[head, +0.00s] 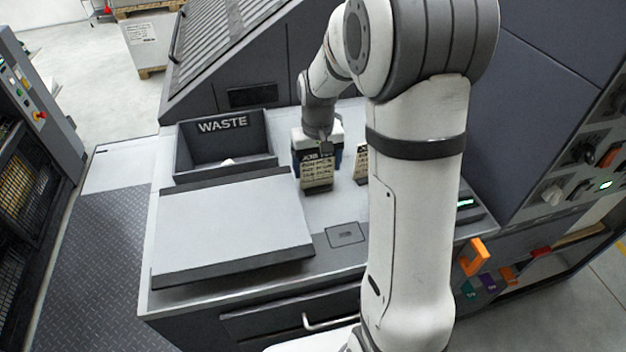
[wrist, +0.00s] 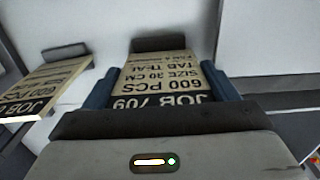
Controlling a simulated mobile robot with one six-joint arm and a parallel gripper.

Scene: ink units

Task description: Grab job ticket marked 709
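The job ticket marked 709 (wrist: 160,77) is a tan card with a black header band reading JOB 709, upside down in the wrist view. It stands in a dark holder (wrist: 160,43) on the light worktop and also shows in the head view (head: 316,171). My gripper (wrist: 163,88) is at this ticket, one blue finger along each side edge. The fingers are apart with the card between them. I see no clear gap, but cannot tell whether they press on it. In the head view my gripper (head: 318,155) is just behind the ticket.
A second tan ticket (wrist: 45,88) stands in its own holder to the left in the wrist view; in the head view it is partly hidden by my arm (head: 361,163). A WASTE tray (head: 225,170) and a raised grey plate (head: 233,225) lie to the left.

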